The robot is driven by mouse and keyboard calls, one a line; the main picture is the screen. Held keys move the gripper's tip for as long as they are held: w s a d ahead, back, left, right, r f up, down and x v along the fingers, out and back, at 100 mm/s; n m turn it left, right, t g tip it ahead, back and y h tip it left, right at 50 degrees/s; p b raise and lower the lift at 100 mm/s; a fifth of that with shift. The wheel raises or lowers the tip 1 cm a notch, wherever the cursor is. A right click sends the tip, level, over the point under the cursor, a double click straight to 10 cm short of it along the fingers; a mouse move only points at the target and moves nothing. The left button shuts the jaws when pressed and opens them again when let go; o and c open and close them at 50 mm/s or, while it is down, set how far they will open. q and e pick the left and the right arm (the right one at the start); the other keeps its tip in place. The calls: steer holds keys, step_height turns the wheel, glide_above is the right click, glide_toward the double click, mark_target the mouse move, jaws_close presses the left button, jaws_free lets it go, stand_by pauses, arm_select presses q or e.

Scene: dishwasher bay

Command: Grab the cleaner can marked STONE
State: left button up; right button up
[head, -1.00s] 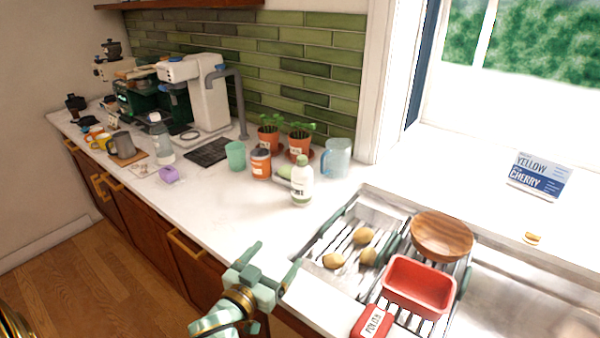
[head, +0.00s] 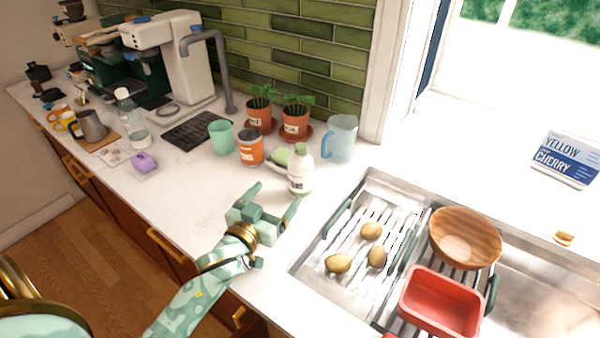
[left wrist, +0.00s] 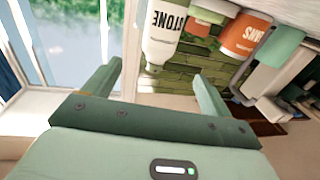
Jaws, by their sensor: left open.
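The STONE cleaner is a white bottle with a pale green cap (head: 300,175), upright on the white counter near the sink. In the left wrist view it appears upside down, and its label reads STONE (left wrist: 163,35). My left gripper (head: 276,195) is open and empty, its two fingers pointing toward the bottle, just in front of it. In the left wrist view the bottle lies beyond the gap between the open fingers (left wrist: 157,80), apart from them. My right gripper is not in view.
An orange can (head: 250,148), a green cup (head: 221,137) and a green sponge-like item (head: 281,157) stand left of the bottle. A blue pitcher (head: 340,138) is behind right. Potted plants (head: 296,124) stand behind.

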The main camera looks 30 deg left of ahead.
mark_target(295, 171)
arm_select(q)
steer(key=w+b, duration=0.1)
steer(key=w, duration=0.6)
steer(key=shift+w+f, duration=0.1)
steer(key=shift+w, duration=0.3)
steer(key=w+b, duration=0.1)
steer(key=w, duration=0.4)
steer(key=shift+w, duration=0.5)
steer(key=shift+r, duration=0.2)
steer(key=shift+s, duration=0.1)
steer(key=shift+c, duration=0.3)
steer(key=c, duration=1.3)
steer(key=shift+r, duration=0.15)
